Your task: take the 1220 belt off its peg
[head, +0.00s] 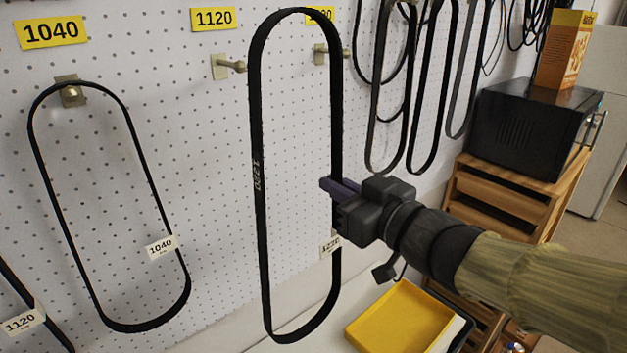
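The 1220 belt (257,200) is a long black loop with "1220" printed on its left strand and a white 1220 tag (330,243) low on its right strand. My gripper (338,188) is shut on the right strand at about mid-height, its purple fingers showing inside the loop. The belt stands upright in front of the pegboard. Its top lies well above the peg (320,55) behind it, so it does not rest on that peg.
An empty peg (228,66) sits under the 1120 label (213,18). The 1040 belt (40,165) hangs at left. Several black belts (420,110) hang at right. A yellow tray (400,325) lies below. A black microwave (520,130) stands on a wooden cart (500,200).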

